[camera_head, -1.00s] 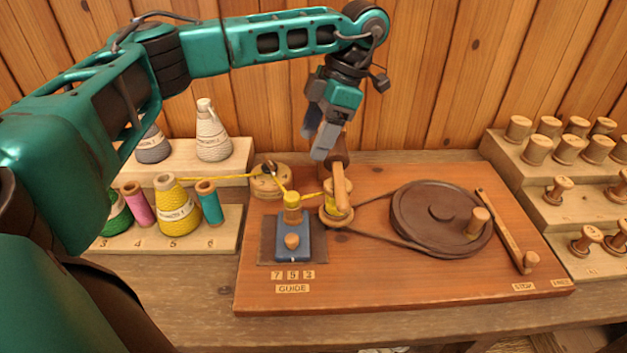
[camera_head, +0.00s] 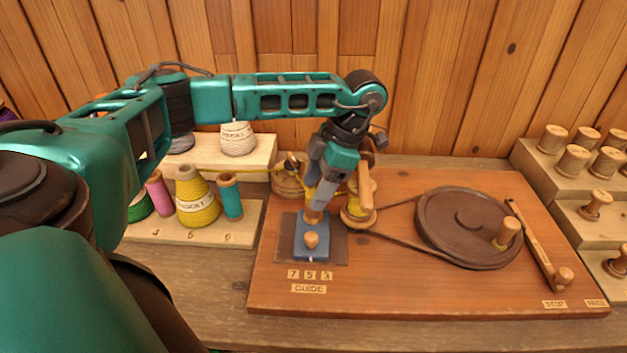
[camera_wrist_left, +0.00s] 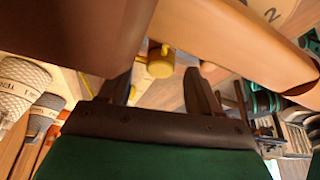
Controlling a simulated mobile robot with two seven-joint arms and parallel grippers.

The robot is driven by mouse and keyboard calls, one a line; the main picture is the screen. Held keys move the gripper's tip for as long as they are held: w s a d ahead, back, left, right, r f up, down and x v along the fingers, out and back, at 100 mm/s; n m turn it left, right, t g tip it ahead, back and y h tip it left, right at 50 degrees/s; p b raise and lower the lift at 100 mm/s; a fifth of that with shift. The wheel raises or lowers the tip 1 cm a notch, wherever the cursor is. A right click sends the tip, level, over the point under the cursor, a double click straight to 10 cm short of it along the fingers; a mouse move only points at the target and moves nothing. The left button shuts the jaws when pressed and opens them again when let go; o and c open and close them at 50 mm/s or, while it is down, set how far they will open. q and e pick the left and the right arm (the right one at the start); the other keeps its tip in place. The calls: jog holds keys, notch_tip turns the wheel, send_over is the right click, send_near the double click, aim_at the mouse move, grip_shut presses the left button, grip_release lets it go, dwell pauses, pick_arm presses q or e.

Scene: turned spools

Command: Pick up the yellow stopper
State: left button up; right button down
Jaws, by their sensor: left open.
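The yellow stopper (camera_wrist_left: 160,63) shows in the left wrist view, in the gap between my left gripper's fingers. In the head view it is mostly hidden behind that gripper, on top of the wooden post (camera_head: 313,216) of the blue guide block (camera_head: 312,243). My left gripper (camera_head: 317,200) points down over the post, its fingertips around stopper height. It is open, and its two dark fingers (camera_wrist_left: 160,85) stand apart in the left wrist view, with room on each side of the stopper. My right gripper is not in view.
A belt runs to a dark wheel (camera_head: 468,225). Yarn cones and spools (camera_head: 197,200) stand left; wooden spools (camera_head: 573,160) fill steps at right. Yellow thread (camera_head: 240,170) crosses behind.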

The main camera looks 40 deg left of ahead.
pick_arm(q)
jog(key=shift+s+f, duration=0.1)
jog(key=shift+f, duration=0.2)
jog(key=shift+c, duration=0.4)
jog(key=c, duration=1)
